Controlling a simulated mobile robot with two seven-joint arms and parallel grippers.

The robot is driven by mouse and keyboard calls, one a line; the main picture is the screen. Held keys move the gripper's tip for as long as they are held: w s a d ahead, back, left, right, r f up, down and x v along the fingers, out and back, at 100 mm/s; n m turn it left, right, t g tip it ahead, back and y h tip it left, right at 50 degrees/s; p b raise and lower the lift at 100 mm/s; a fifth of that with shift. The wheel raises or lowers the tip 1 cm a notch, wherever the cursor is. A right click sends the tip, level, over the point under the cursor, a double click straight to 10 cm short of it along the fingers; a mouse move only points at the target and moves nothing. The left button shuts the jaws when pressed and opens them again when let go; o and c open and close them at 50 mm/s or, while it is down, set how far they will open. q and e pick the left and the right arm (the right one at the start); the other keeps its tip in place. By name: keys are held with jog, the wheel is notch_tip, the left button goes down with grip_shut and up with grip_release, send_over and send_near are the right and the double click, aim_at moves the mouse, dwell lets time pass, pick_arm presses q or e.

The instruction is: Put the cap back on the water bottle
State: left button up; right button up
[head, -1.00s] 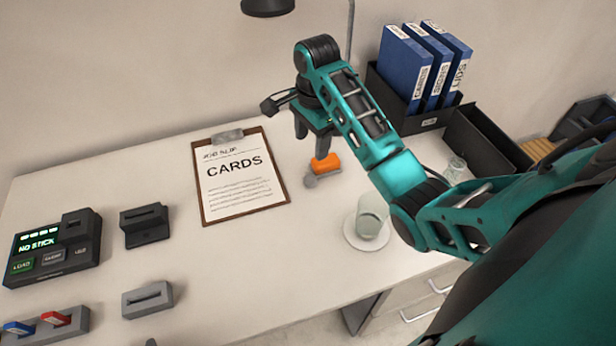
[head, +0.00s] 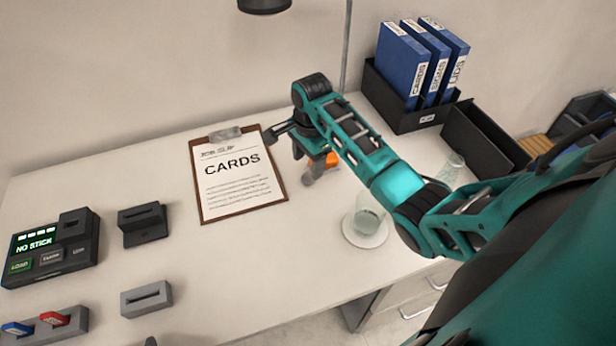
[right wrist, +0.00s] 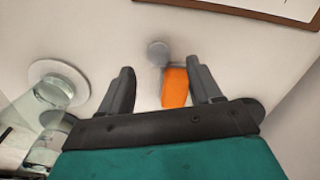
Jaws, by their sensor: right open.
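My right gripper (head: 309,168) is open and empty, low over the desk, with its fingers pointing down. An orange block (head: 332,160) with a grey rounded piece (head: 308,180) lies by it, partly hidden by a finger. In the right wrist view, the orange block (right wrist: 175,88) shows between the fingers, nearer the right one, with the grey round piece (right wrist: 158,52) beyond it. I cannot tell whether either is a cap. A clear glass-like vessel (head: 367,215) stands on a white saucer (head: 352,238). I cannot make out a water bottle for certain. My left gripper is not in view.
Another clear vessel (head: 452,168) stands beside a dark tray (head: 485,145). Blue binders (head: 425,65) stand in a black holder at the back right. A clipboard (head: 240,185) lies left of my gripper. A dark device (head: 50,250) and grey holders (head: 146,299) are at left.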

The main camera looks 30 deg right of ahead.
aim_at(308, 177)
notch_tip(308, 177, down, 5)
dwell(0.3)
jog(key=c, duration=1.1)
jog(key=shift+w+d+r, duration=0.1)
jog(key=shift+r, duration=0.05)
